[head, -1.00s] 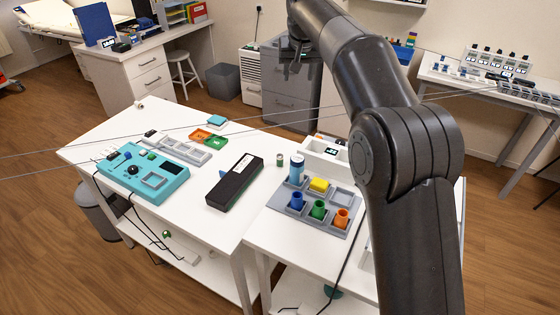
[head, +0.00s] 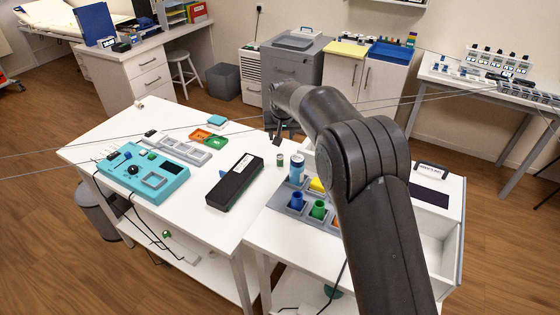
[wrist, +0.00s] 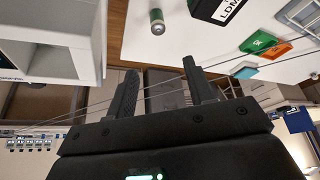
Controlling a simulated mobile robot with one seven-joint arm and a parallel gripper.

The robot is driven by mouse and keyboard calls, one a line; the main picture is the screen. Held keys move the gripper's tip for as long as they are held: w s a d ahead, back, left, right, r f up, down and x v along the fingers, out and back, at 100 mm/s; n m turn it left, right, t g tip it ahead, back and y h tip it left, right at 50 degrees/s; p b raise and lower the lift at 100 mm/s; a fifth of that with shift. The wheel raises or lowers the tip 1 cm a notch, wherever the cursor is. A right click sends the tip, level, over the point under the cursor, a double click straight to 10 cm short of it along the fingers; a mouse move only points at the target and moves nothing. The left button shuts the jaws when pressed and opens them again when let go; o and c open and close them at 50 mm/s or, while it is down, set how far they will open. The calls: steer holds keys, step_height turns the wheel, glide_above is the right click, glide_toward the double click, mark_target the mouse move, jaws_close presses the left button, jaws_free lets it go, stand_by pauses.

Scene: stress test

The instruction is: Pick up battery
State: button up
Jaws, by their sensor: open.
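The battery is a small green-and-silver cylinder (head: 280,160) standing on the white table beside the long black box. It also shows in the wrist view (wrist: 157,20), at the top centre. My gripper (head: 280,138) is above and behind the battery in the head view, partly hidden by my arm. In the wrist view my gripper (wrist: 160,66) has its two fingers apart with nothing between them. The battery lies beyond the fingertips and is not touched.
A black box (head: 235,182) lies left of the battery. A blue-and-white cylinder (head: 297,170) stands right of it on a grey tray (head: 276,201) with coloured cups. A teal device (head: 143,172) is at left. Thin cables cross the view.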

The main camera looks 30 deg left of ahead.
glide_above(280, 155)
steer(key=s+d, duration=0.2)
step_height(280, 155, down, 7)
steer(key=shift+a+x, duration=0.2)
steer(key=shift+x, duration=3.2)
steer(key=shift+s, duration=0.15)
jaws_close()
